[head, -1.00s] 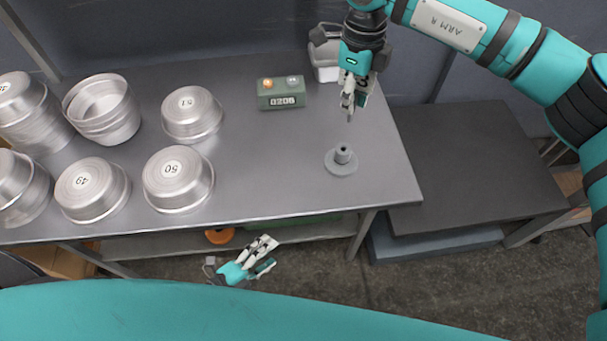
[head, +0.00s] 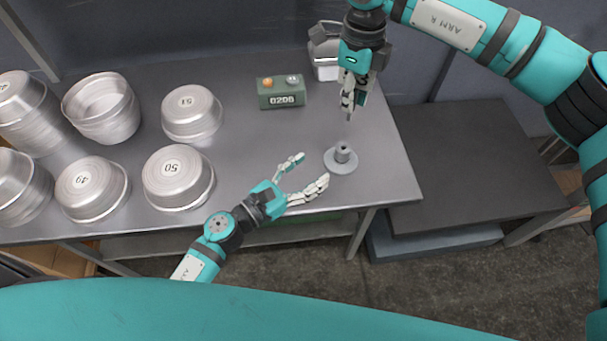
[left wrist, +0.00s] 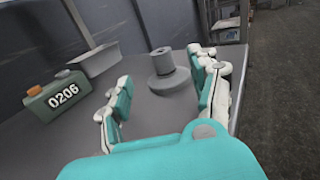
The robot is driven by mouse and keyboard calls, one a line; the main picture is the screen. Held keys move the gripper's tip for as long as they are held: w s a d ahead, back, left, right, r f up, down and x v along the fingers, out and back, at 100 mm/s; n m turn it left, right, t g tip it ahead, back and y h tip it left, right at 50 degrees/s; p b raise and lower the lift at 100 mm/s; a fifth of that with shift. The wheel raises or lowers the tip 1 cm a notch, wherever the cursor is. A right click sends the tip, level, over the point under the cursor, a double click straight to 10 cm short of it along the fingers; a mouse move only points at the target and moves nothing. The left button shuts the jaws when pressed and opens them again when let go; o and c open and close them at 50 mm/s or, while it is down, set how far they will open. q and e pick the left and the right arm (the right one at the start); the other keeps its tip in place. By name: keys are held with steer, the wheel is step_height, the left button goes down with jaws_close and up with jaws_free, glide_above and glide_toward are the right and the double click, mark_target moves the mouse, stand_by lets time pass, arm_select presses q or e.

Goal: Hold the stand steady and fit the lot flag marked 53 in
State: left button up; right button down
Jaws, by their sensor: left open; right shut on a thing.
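The stand (head: 341,160), a grey round base with a short hollow post, stands upright on the table (head: 260,160) near its right end. In the left wrist view the stand (left wrist: 169,72) shows ahead, between my open fingers. My left gripper (head: 308,171) is open and empty, just left of the stand and apart from it. My right gripper (head: 349,105) is shut above and behind the stand, pointing down. No number 53 can be read.
Several metal pans (head: 178,178) stand on the left half of the table, some marked 49, 50 and 51. A green box reading 0206 (head: 281,93) and a pale metal bin (head: 326,70) are at the back. A lower dark table (head: 470,150) is on the right.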

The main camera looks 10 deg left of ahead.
mark_target(337, 152)
arm_select(q)
steer(key=x, duration=1.1)
steer(key=shift+f, duration=0.1)
jaws_close()
arm_select(e)
step_height(337, 152, down, 4)
steer(key=n, duration=0.3)
steer(key=shift+f+n, duration=0.15)
steer(key=shift+n, duration=0.15)
steer(key=shift+f, duration=2.05)
